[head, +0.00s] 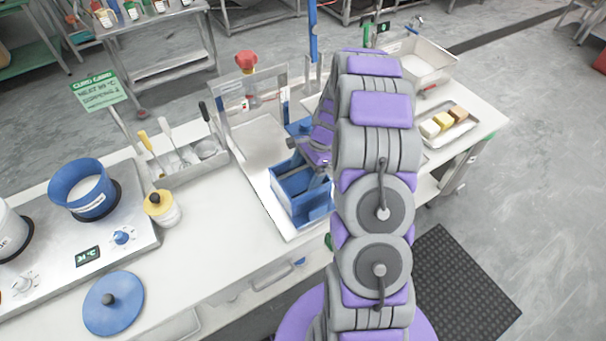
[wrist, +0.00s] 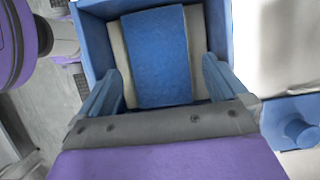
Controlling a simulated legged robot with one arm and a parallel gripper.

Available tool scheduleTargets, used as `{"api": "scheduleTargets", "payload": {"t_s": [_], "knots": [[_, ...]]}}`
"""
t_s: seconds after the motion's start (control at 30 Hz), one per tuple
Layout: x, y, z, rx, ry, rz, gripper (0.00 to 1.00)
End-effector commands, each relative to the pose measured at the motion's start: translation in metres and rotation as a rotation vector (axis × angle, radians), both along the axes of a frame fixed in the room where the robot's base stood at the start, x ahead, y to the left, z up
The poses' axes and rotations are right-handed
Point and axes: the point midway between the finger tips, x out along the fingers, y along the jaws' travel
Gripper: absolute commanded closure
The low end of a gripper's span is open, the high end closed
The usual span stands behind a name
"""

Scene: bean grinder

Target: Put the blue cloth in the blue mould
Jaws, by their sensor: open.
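The blue mould (head: 283,187) is an open rectangular box on the metal tray, partly hidden by my arm in the head view. In the wrist view its wall (wrist: 94,40) frames the blue cloth (wrist: 158,50). The cloth lies flat inside the mould as a strip, over a cream surface that shows on both sides of it. My gripper (wrist: 162,70) is open over the mould, with a blue finger on either side of the cloth. I see no cloth gripped between the fingers. In the head view my gripper (head: 322,168) is mostly hidden by my arm.
A blue part with a round knob (wrist: 299,130) lies beside the mould. The metal tray (head: 262,205) has a clear frame with a red knob (head: 246,62) behind. A blue pot (head: 85,188) and round blue lid (head: 113,303) are left. A block tray (head: 447,128) is right.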

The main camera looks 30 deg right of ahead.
Motion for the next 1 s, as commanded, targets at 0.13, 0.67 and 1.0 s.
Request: {"api": "scheduleTargets", "payload": {"t_s": [0.13,0.67,1.0], "knots": [[0.002,-0.011,0.026,-0.005,-0.008,-0.003,0.00],[-0.001,-0.028,0.107,-0.010,-0.012,0.044,0.00],[-0.059,0.059,0.183,-0.063,-0.077,0.441,0.00]]}}
